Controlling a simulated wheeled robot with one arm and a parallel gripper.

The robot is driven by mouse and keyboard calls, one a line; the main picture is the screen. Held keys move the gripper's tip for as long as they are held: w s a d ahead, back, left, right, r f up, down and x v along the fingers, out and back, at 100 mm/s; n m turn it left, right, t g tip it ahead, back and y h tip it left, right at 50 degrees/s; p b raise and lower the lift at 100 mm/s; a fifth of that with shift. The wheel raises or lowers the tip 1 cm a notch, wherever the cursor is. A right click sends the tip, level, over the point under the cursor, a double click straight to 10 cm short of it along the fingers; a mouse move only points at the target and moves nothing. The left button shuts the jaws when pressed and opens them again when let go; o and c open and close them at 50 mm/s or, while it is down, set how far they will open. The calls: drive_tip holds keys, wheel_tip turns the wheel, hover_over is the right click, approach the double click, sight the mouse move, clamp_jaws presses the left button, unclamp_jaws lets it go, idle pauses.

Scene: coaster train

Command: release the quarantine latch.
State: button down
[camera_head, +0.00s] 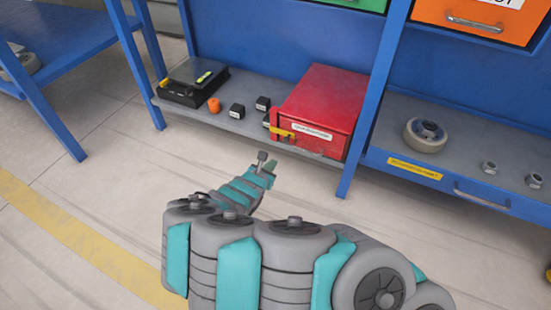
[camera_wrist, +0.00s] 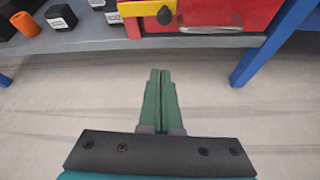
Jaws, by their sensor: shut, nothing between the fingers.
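A red box (camera_head: 318,100) with a white label on its front stands on the low shelf. A yellow latch (camera_head: 281,132) lies across the left part of the box front. In the wrist view the yellow latch (camera_wrist: 138,8) shows at the top with a dark knob (camera_wrist: 166,15) at its right part. My gripper (camera_head: 267,166) is in front of and below the box, apart from it. In the wrist view my gripper (camera_wrist: 160,76) is shut and empty, its green fingertips pointing toward the box below the knob. The box's upper part is out of the wrist view.
The grey shelf (camera_head: 225,122) also holds a black tray (camera_head: 193,86), an orange cylinder (camera_head: 214,104) and several small dark blocks (camera_head: 237,111). A blue post (camera_head: 362,115) stands right of the box. A wheel (camera_head: 425,135) and nuts lie on the right shelf. The floor before the shelf is clear.

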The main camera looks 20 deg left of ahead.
drive_tip(key=b+x, duration=0.2)
drive_tip(key=x, duration=0.7)
drive_tip(key=shift+w+d+r, duration=0.15)
drive_tip(key=shift+r, duration=0.85)
drive_tip(key=shift+w+d+r, duration=0.15)
drive_tip(key=shift+w+r, duration=0.05)
drive_tip(key=shift+r, duration=0.75)
drive_tip(key=shift+r+p, duration=0.1)
drive_tip(key=shift+p, duration=0.3)
drive_tip(key=shift+r+p, duration=0.15)
drive_tip(key=shift+p, duration=0.55)
drive_tip(key=shift+d+r+n+h+p, duration=0.1)
drive_tip(key=shift+n+h+p, duration=0.2)
drive_tip(key=shift+p, duration=0.45)
